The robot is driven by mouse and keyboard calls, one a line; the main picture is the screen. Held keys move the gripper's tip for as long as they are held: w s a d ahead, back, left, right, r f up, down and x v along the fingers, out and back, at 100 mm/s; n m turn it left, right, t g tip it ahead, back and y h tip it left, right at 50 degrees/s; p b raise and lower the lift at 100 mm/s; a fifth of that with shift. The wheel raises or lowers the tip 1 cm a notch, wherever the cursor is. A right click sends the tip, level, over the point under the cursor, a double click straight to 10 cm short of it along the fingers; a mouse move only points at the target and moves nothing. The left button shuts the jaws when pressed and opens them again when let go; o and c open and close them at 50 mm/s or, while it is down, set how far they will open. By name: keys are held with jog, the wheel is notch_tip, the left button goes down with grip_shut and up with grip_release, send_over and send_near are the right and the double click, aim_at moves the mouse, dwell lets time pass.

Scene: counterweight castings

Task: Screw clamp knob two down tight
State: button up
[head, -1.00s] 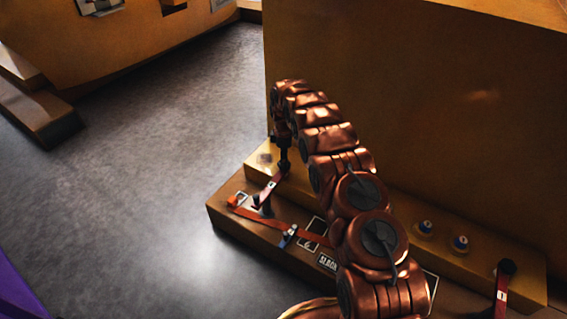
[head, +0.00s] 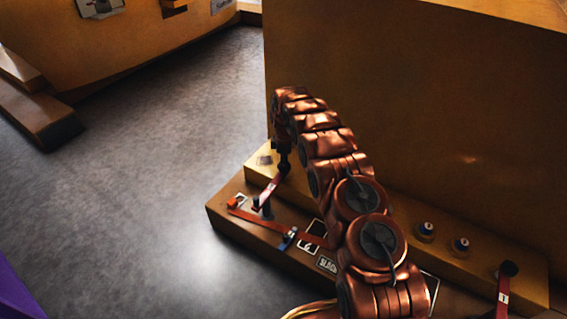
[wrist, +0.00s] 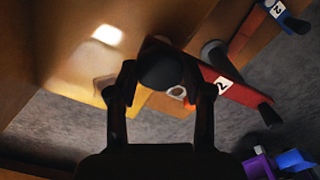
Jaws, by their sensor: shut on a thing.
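Clamp knob two (wrist: 163,70) is a round black knob at the end of a red clamp bar (wrist: 225,86) that bears a label "2". My gripper (wrist: 160,74) has one finger on each side of the knob in the wrist view and is shut on it. In the head view my gripper (head: 284,158) is at the far end of the base, at the upper end of the red bar (head: 271,187). The knob is mostly hidden there by the gripper. I cannot tell how far down the knob is screwed.
Another red clamp (head: 503,288) with a black knob stands at the right. A tall ochre wall (head: 430,110) rises behind.

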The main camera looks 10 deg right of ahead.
jog(key=shift+a, duration=0.1)
jog(key=shift+r+p, duration=0.1)
jog(key=shift+p, duration=0.25)
jog(key=shift+c, duration=0.2)
jog(key=m+p, duration=0.3)
jog(key=shift+r+m, duration=0.1)
jog(key=shift+m, duration=0.3)
jog(key=m+p, duration=0.3)
jog(key=m, duration=0.2)
jog(key=shift+m+p, duration=0.3)
jog(key=shift+p, duration=0.05)
jog(key=m+p, duration=0.2)
jog(key=m, duration=0.3)
jog(key=m+p, duration=0.1)
jog(key=m, duration=0.4)
jog(key=shift+m, duration=0.3)
